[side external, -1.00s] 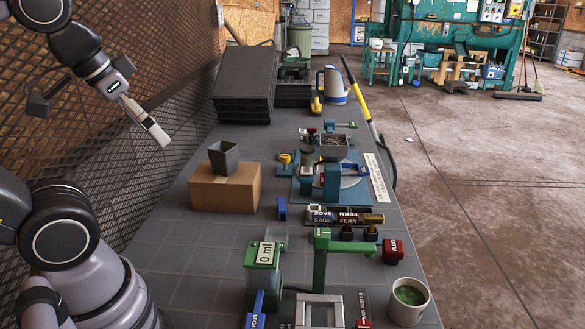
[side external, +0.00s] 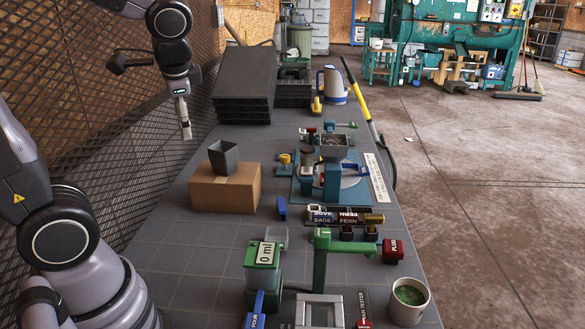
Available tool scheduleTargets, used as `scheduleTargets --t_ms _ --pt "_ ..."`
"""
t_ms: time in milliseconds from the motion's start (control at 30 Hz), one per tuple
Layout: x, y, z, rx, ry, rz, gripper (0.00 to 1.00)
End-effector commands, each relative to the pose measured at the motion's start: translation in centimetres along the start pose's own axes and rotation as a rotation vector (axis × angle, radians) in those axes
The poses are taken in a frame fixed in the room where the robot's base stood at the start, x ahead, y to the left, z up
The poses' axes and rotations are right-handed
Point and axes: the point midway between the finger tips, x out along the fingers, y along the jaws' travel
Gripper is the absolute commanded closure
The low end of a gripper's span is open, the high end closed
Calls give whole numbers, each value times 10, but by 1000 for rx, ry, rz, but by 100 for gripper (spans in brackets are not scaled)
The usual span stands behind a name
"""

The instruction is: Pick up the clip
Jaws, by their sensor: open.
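No part is clearly marked as the clip. A small upright blue piece (side external: 282,208), possibly the clip, stands on the grey bench to the right of the cardboard box. A small yellow part (side external: 285,160) sits at the left edge of the blue mixer base. My gripper (side external: 186,134) points down at the bench's left side, above and left of the cardboard box. It is open, with nothing visible in it, and is well apart from both small parts.
The cardboard box (side external: 225,190) carries a grey pot (side external: 223,157). The mixer (side external: 333,165) stands right of it. Black trays (side external: 243,85) are stacked behind. A green dispenser (side external: 263,270), a green stand (side external: 320,265) and a cup (side external: 409,300) are in front. The bench's left front is clear.

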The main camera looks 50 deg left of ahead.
Motion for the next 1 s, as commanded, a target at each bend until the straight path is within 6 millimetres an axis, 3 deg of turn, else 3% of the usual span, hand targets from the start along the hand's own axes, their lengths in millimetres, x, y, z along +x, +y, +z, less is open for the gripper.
scheduleTargets --t_ms 200,433,600,800,900,1000 --pt "68 -45 -62 390 -257 -235 43" --pt "161 -60 -137 848 -430 -453 43" --pt "246 -39 -187 1208 -486 -589 43" --pt "335 8 -217 1552 -468 -696 43" --pt "360 26 -222 1650 -447 -724 43" --pt "373 35 -224 1697 -434 -739 43"
